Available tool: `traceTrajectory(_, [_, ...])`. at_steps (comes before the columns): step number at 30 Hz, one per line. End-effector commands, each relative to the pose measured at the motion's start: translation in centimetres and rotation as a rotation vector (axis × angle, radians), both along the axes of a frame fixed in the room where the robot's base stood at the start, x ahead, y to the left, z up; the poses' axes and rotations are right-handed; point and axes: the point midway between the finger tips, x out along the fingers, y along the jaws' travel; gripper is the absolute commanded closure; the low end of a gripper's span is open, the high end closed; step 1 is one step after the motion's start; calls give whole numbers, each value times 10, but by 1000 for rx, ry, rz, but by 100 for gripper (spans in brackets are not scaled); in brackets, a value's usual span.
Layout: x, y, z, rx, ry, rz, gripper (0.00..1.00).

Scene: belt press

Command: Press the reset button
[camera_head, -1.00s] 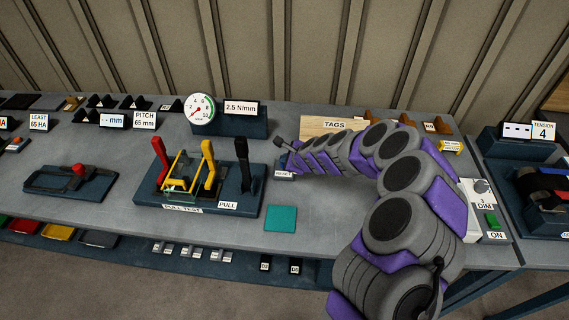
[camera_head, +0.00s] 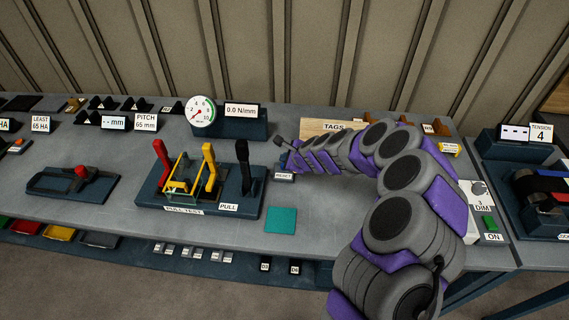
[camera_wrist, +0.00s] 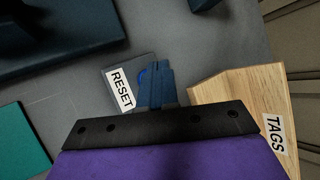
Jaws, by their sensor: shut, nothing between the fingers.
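The reset button (camera_wrist: 143,77) shows as a small bright blue edge beside my fingers in the wrist view, mostly hidden behind them. Its white RESET label (camera_wrist: 122,88) is on a small grey base just left of the fingers. The label also shows in the head view (camera_head: 284,176), below the end of my arm. My gripper (camera_wrist: 154,68) is shut and empty, with its dark blue fingertips over the button's base. I cannot tell whether they touch the button.
A wooden TAGS box (camera_wrist: 240,98) stands close to the right of my gripper in the wrist view. The pull-test stand (camera_head: 150,203) with red, yellow and black levers is left of my arm. A teal square (camera_head: 281,220) lies in front.

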Motion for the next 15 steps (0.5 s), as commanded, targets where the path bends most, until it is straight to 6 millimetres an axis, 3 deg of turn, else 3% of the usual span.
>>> traceTrajectory(8, [0, 0, 0, 0, 0, 0, 100])
traceTrajectory(15, [0, 0, 18, 1, 0, -1, 100])
